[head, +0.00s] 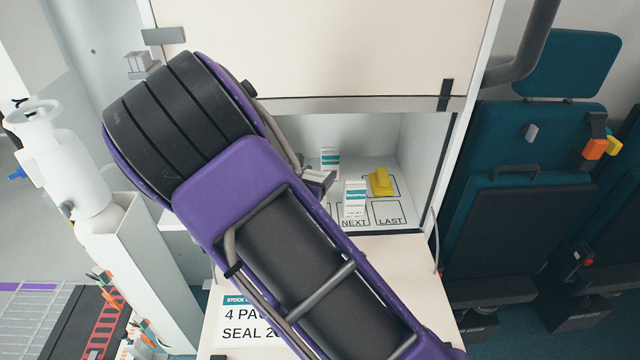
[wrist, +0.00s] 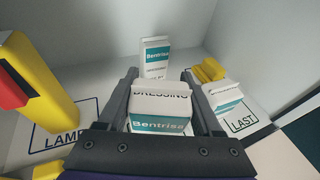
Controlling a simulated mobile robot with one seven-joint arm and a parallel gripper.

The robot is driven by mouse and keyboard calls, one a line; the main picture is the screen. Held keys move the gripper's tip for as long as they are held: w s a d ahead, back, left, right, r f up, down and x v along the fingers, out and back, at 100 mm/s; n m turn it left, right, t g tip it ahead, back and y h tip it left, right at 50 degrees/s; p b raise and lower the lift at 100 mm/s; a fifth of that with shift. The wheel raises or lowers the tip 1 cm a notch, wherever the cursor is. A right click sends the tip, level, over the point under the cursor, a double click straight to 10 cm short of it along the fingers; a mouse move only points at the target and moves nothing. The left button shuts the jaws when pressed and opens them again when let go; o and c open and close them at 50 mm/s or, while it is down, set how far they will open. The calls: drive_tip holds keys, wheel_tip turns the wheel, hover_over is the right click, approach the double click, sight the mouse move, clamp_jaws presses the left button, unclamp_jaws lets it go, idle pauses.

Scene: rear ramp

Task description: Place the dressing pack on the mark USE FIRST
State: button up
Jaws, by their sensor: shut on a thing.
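My gripper (wrist: 162,108) is shut on a white and teal dressing pack (wrist: 160,122), lettered DRESSING and Bentrisa, between its two fingers. In the head view my gripper (head: 318,180) shows partly at the shelf opening, and my arm hides the pack. A similar white and teal pack (wrist: 155,55) stands farther back in the compartment, also in the head view (head: 330,160). Another pack (head: 355,196) stands by the NEXT mark (head: 354,221); it shows right of my gripper in the wrist view (wrist: 224,98). No USE FIRST lettering shows; my arm covers the shelf's left part.
A yellow object (head: 380,182) lies at the back right. The LAST mark (head: 389,214) is bare at the front right. A yellow and red object (wrist: 32,85) stands close at left by the LAMP mark (wrist: 62,130). Compartment walls and the cabinet's upper panel (head: 320,50) bound the opening.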

drive_tip(key=shift+w+d+f+b, duration=0.1)
drive_tip(key=shift+w+f+b, duration=0.15)
drive_tip(key=shift+f, duration=0.65)
drive_tip(key=shift+w+d+f+b, duration=0.1)
drive_tip(key=shift+w+f+b, duration=0.15)
drive_tip(key=shift+f, duration=0.6)
drive_tip(key=shift+f, duration=0.2)
drive_tip(key=o, duration=1.4)
drive_tip(key=shift+r, duration=0.1)
drive_tip(key=shift+r, duration=0.25)
drive_tip(key=p+v, duration=0.2)
drive_tip(key=v, duration=1)
drive_tip(key=shift+f, duration=0.15)
